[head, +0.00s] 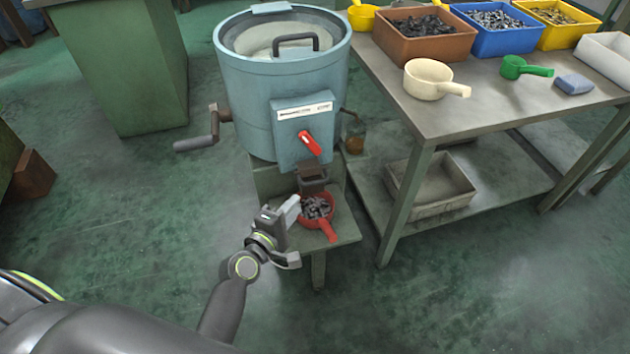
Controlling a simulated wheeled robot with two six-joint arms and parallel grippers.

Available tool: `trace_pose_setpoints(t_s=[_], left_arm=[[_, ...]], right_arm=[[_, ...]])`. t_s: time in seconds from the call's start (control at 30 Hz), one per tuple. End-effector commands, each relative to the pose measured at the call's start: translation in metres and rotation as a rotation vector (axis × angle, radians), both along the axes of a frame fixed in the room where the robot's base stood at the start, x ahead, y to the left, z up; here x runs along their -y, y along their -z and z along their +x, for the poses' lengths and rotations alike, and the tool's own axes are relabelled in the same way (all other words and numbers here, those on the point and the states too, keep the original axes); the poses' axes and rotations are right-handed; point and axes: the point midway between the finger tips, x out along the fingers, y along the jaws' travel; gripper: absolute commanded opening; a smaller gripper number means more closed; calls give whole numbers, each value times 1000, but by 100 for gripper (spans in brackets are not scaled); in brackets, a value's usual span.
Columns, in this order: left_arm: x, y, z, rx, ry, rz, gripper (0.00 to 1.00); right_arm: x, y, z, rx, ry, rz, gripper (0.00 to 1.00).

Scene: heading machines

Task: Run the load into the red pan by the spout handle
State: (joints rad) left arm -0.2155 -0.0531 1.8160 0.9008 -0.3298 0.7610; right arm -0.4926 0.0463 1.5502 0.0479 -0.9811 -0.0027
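The red pan (329,224) stands on a small grey stand under the spout (312,180), its handle pointing to the front right. Dark metal pieces (317,207) lie in it. The red spout handle (311,144) is on the front of the blue-grey drum machine (272,100), tilted down to the right. My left gripper (294,236) is open and empty, just left of and in front of the red pan and below the spout handle. Whether a finger touches the pan I cannot tell. My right gripper is not in view.
A crank (198,143) sticks out at the drum's left. A metal table (476,105) at right holds a cream scoop (430,80), a green scoop (523,68) and bins of small parts. A tray (432,207) sits on its lower shelf.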

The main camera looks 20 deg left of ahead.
Motion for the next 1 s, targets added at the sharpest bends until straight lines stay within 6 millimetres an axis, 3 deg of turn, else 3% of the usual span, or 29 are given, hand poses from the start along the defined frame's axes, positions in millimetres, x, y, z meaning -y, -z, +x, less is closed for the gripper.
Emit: trace_pose_setpoints(t_s=[0.3,0.5,0.7,1.0], left_arm=[[13,10,62,1,2,3,20],[19,16,91,-1,1,1,20],[22,18,106,-1,0,2,20],[22,18,108,-1,0,2,20]], right_arm=[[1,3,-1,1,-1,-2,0],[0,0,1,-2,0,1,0],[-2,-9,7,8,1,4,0],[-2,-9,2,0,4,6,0]])
